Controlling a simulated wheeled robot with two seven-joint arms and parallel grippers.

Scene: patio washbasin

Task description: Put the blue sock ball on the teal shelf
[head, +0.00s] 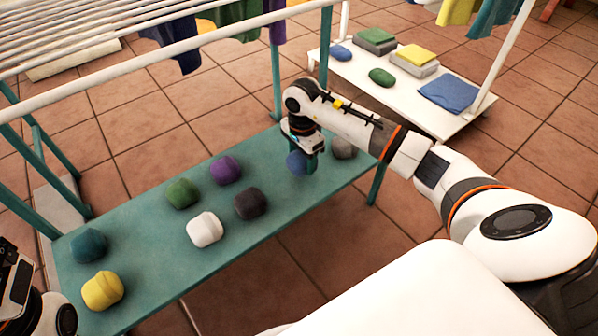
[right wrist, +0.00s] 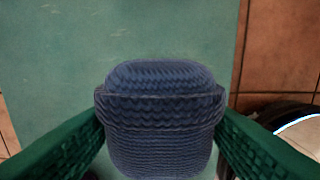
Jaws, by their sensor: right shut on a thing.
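The blue sock ball (head: 296,163) is between the fingers of my right gripper (head: 301,160) at the right part of the teal shelf (head: 130,215). In the right wrist view the ribbed blue sock ball (right wrist: 160,110) fills the space between the green fingers of the right gripper (right wrist: 162,125), which is shut on it. The teal surface (right wrist: 60,50) shows behind it. I cannot tell whether the ball touches the shelf or is just above it. Part of my left gripper (head: 14,275) shows at the left edge; its fingers are not clear.
A grey ball (head: 343,147) sits right beside the blue one. Dark grey (head: 250,204), purple (head: 224,169), green (head: 182,193), white (head: 204,229), teal (head: 90,245) and yellow (head: 103,291) balls lie on the shelf. A white shelf (head: 405,105) behind holds folded cloths and balls, one blue (head: 341,52).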

